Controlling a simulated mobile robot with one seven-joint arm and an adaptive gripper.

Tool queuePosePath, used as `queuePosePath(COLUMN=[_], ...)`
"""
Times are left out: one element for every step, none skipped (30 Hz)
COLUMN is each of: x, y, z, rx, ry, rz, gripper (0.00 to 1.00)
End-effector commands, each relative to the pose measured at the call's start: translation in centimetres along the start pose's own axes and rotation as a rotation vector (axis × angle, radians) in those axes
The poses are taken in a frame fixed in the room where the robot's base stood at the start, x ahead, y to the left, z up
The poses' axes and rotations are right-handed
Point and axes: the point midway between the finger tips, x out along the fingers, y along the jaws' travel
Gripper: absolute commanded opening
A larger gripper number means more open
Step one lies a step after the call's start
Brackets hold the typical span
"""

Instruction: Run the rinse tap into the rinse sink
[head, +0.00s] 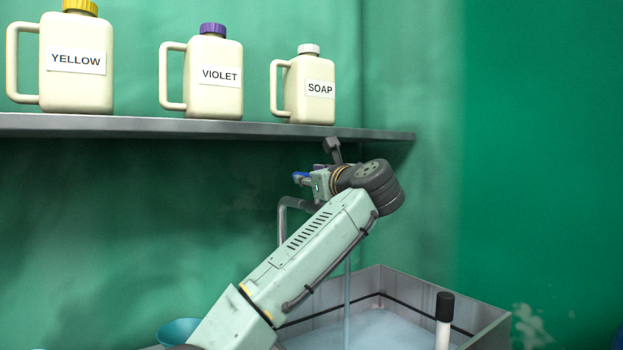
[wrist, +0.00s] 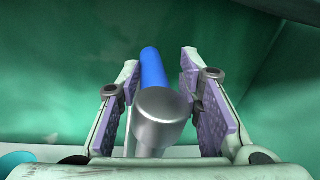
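The rinse tap's grey pipe (head: 283,215) rises and bends right behind my arm in the head view. Its blue lever (head: 301,176) shows just left of my gripper. In the wrist view, the blue lever (wrist: 152,66) and a round metal tap part (wrist: 160,118) lie between the purple-padded fingers of my gripper (wrist: 160,80). The fingers are open, with gaps on both sides. A thin pale stream (head: 347,290) falls from behind my arm into the grey-walled rinse sink (head: 488,327), which holds pale, cloudy liquid. The spout's mouth is hidden by my arm.
A shelf (head: 200,127) above my gripper carries the yellow (head: 77,85), violet (head: 215,90) and soap (head: 310,100) jugs. A black-capped white post (head: 444,320) stands at the sink's front. A teal bowl (head: 178,330) is lower left.

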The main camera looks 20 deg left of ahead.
Motion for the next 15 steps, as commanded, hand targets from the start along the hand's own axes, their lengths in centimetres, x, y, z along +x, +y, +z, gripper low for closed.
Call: queuePosePath(x=[0.0, 0.0, 0.0, 0.0, 0.0, 0.0, 0.0, 0.0, 0.0, 0.0, -0.1, -0.3, -0.5, -0.8, -1.3], y=[0.0, 0.0, 0.0, 0.0, 0.0, 0.0, 0.0, 0.0, 0.0, 0.0, 0.0, 0.0, 0.0, 0.0, -0.1], z=[0.0, 0.0, 0.0, 0.0, 0.0, 0.0, 0.0, 0.0, 0.0, 0.0, 0.0, 0.0, 0.0, 0.0, 0.0], rx=[0.0, 0.0, 0.0, 0.0, 0.0, 0.0, 0.0, 0.0, 0.0, 0.0, 0.0, 0.0, 0.0, 0.0, 0.0], ry=[0.0, 0.0, 0.0, 0.001, 0.001, 0.001, 0.001, 0.001, 0.001, 0.001, 0.001, 0.001, 0.001, 0.001, 0.0], rz=[0.0, 0.0, 0.0, 0.0, 0.0, 0.0, 0.0, 0.0, 0.0, 0.0, 0.0, 0.0, 0.0, 0.0, -0.002], gripper=[0.38, 0.4, 0.4, 0.4, 0.4, 0.4, 0.4, 0.4, 0.4, 0.4, 0.4, 0.4, 0.4, 0.4, 0.4])
